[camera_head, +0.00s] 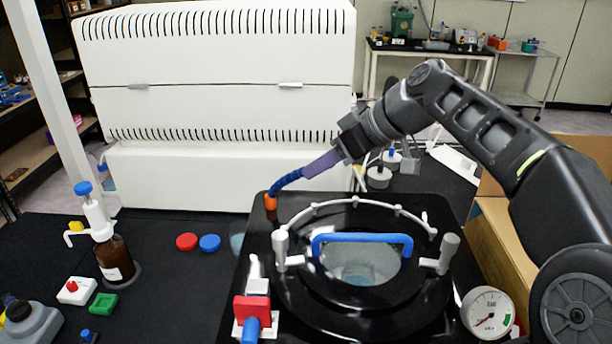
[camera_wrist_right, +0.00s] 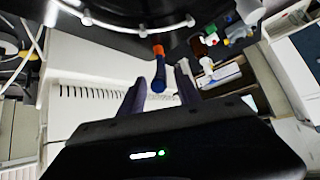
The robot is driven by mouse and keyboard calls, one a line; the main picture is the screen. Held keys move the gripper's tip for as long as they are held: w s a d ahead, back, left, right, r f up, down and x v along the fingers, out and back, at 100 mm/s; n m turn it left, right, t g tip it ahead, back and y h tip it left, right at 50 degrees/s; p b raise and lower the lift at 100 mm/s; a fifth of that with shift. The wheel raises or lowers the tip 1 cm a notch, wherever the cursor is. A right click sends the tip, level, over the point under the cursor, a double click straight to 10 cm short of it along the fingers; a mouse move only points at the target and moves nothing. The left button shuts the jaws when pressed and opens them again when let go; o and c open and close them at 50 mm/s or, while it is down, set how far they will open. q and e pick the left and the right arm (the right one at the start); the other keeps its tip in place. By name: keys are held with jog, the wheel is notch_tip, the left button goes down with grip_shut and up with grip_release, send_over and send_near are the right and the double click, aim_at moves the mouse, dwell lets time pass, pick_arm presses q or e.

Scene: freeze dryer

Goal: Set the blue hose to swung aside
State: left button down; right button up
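The blue hose (camera_head: 287,182) rises from an orange fitting (camera_head: 271,202) at the back left corner of the black freeze dryer top (camera_head: 252,262), leaning up to the right. My right gripper (camera_head: 308,169) reaches down to its upper end, its purple fingers hiding that end in the head view. In the right wrist view the blue hose (camera_wrist_right: 158,76) and its orange fitting (camera_wrist_right: 158,50) show between the two spread fingers, with a visible gap on each side. The right gripper (camera_wrist_right: 161,80) looks open. My left gripper is not in view.
A round lid with a blue handle (camera_head: 362,238) sits in front of the hose. A white slotted unit (camera_head: 220,90) stands behind. A brown pump bottle (camera_head: 115,258) and red and blue caps (camera_head: 187,242) are at left. A pressure gauge (camera_head: 488,312) is at front right.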

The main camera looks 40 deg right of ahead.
jog(key=x, duration=0.5)
jog(key=shift+w+f+b, duration=0.1)
jog(key=shift+b, duration=0.3)
grip_shut()
dwell(1.0)
